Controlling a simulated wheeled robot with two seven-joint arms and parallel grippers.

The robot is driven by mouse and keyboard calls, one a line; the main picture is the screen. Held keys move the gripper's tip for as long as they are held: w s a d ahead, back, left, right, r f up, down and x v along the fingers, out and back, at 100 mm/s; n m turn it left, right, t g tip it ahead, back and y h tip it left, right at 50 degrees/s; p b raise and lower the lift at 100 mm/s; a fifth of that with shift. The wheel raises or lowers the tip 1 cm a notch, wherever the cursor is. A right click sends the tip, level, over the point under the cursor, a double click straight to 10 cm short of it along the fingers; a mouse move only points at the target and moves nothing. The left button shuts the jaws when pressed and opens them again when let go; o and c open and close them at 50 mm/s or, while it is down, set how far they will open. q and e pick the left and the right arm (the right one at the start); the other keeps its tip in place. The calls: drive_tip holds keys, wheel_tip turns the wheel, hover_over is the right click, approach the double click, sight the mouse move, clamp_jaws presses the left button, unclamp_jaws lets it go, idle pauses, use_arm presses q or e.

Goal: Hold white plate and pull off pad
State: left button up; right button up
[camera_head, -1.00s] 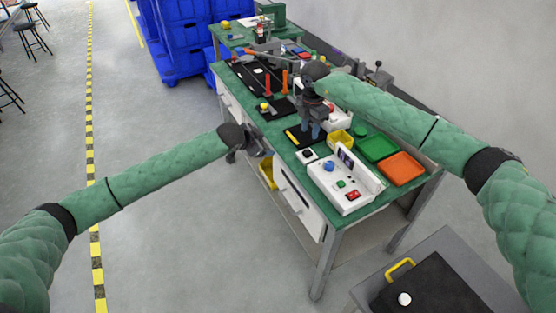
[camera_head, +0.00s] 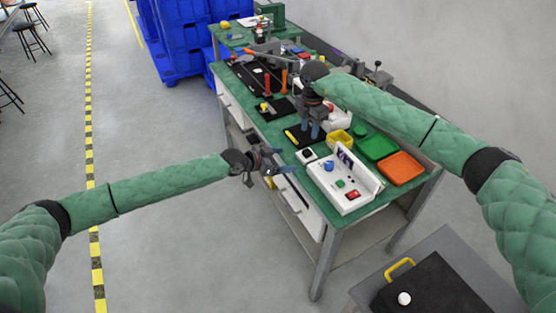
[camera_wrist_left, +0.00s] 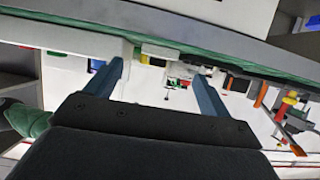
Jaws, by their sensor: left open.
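My left gripper (camera_head: 285,160) is open and empty in the head view, beside the green bench's (camera_head: 270,127) left edge. Its two blue fingers are spread apart in the left wrist view (camera_wrist_left: 157,72), with the bench edge beyond them. My right gripper (camera_head: 310,131) points down over a black mat (camera_head: 291,138) on the bench. Its fingers are close together, and I cannot tell whether they hold anything. The white plate and the pad cannot be made out for sure; the right gripper hides part of the mat.
A white control box (camera_head: 333,187) with coloured buttons stands at the bench's near end. A green tray (camera_head: 377,148), an orange tray (camera_head: 402,168) and a yellow bin (camera_head: 340,137) are to the right. A grey cart (camera_head: 455,262) stands nearby.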

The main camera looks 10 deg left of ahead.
sight(299, 158)
use_arm(q)
drive_tip(key=shift+x, duration=2.9)
drive_tip(key=shift+c, duration=0.4)
drive_tip(key=c, duration=1)
